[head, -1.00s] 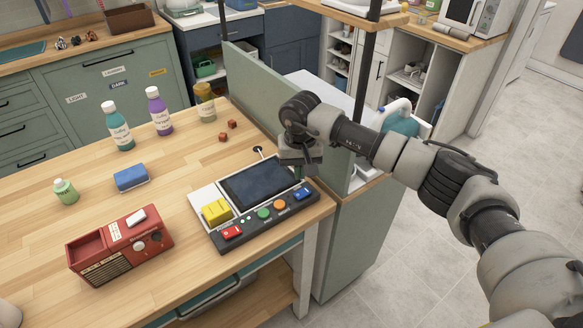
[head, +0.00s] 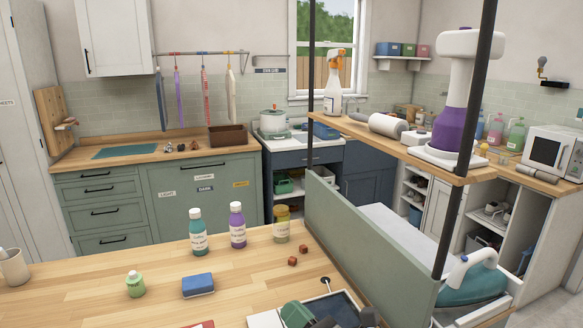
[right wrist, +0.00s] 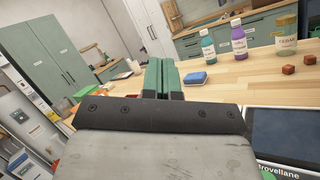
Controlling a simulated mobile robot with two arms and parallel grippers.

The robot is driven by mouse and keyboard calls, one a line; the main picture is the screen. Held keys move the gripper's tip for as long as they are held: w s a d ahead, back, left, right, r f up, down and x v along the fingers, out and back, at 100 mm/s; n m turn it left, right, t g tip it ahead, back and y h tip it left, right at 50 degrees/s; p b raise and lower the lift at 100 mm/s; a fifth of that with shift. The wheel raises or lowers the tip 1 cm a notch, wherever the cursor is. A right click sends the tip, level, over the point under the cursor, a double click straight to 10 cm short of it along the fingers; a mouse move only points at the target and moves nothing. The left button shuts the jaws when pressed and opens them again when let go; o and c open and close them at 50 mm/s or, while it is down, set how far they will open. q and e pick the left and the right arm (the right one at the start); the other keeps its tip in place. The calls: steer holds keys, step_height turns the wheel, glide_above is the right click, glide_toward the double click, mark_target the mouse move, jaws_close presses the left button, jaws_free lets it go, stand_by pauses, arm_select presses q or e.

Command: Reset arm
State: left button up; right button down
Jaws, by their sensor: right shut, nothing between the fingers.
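My right gripper (head: 298,312) shows at the bottom edge of the head view, in front of the tablet console (head: 340,301) on the wooden table. In the right wrist view its green fingers (right wrist: 163,66) are together with nothing between them. They point over the table toward the blue sponge (right wrist: 193,79), apart from it. The console's dark screen (right wrist: 285,138) is at the right of the wrist view. Most of my right arm is below the head view. My left gripper is in no view.
On the table (head: 120,302) stand a teal bottle (head: 198,233), a purple bottle (head: 238,227), a yellowish jar (head: 282,225), a small green bottle (head: 135,285) and red cubes (head: 298,256). A green divider (head: 360,245) borders the table's right side. The iron (head: 470,277) stands beyond it.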

steer(key=s+d+f+m+h, duration=0.2)
steer(key=d+f+m+h, duration=0.45)
steer(key=m, duration=0.55)
steer(key=s+d+f+m+h, duration=0.2)
steer(key=d+f+m+h, duration=0.1)
steer(key=d+m+h, duration=0.75)
steer(key=s+d+f+m+g+y, duration=0.1)
steer(key=s+f+m+g, duration=0.35)
steer(key=s, duration=0.25)
steer(key=s+d+f+m+g, duration=0.1)
steer(key=s+f+m+g, duration=0.2)
steer(key=s+m, duration=0.35)
steer(key=s+d+f+m+g+y, duration=0.1)
steer(key=s+f+m+g, duration=0.3)
steer(key=s, duration=0.4)
step_height(320, 180, down, 26)
steer(key=s+g, duration=0.2)
steer(key=s+d+f, duration=0.3)
steer(key=s+f, duration=1.2)
steer(key=shift+s+n+g+h, duration=0.2)
steer(key=shift+n+g+h, duration=0.15)
steer(key=shift+n, duration=0.1)
